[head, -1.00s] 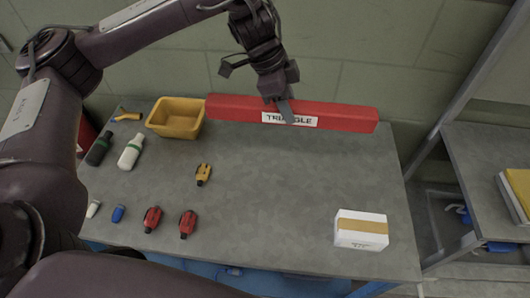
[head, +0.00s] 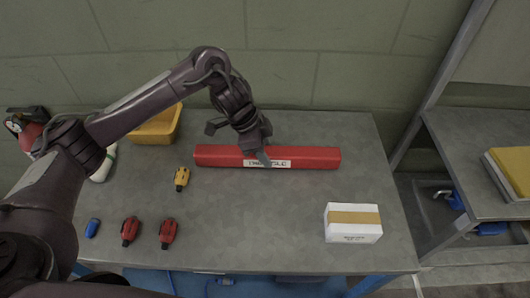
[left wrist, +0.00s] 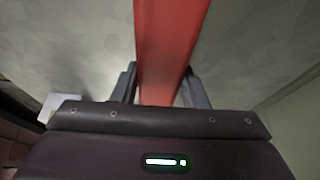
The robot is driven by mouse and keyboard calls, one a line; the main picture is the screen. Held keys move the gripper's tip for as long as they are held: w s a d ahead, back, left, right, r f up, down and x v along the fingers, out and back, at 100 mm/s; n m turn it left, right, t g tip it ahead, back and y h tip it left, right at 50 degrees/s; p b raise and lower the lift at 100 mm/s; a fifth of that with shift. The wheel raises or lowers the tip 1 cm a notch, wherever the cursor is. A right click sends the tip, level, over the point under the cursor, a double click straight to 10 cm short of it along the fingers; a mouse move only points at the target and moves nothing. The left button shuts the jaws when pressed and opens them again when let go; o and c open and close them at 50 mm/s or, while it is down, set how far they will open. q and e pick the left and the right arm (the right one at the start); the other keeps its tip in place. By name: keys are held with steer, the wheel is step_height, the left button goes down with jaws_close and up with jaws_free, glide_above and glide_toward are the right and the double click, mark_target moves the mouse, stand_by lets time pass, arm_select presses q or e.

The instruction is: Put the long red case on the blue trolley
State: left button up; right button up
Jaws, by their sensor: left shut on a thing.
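The long red case (head: 310,158) lies lengthwise over the back part of the grey table (head: 290,215), with a white label (head: 281,163) on its front side. My left gripper (head: 263,157) is at about the middle of the case, shut on it. In the left wrist view, the red case (left wrist: 170,45) runs between the two fingers (left wrist: 160,88). Whether the case touches the table or is slightly lifted, I cannot tell. My right gripper and the blue trolley do not clearly show.
A yellow bin (head: 158,126) stands at the back left. A yellow device (head: 181,179), two red devices (head: 130,231) and a blue item (head: 92,227) lie on the left. A white box (head: 352,223) stands front right. A shelf unit (head: 470,150) is beyond the right edge.

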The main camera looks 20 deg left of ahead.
arm_select(q)
steer(key=shift+f, duration=0.2)
steer(key=o, duration=1.3)
steer(key=p+v, duration=0.3)
steer(key=v, duration=0.9)
steer(key=shift+s, duration=0.1)
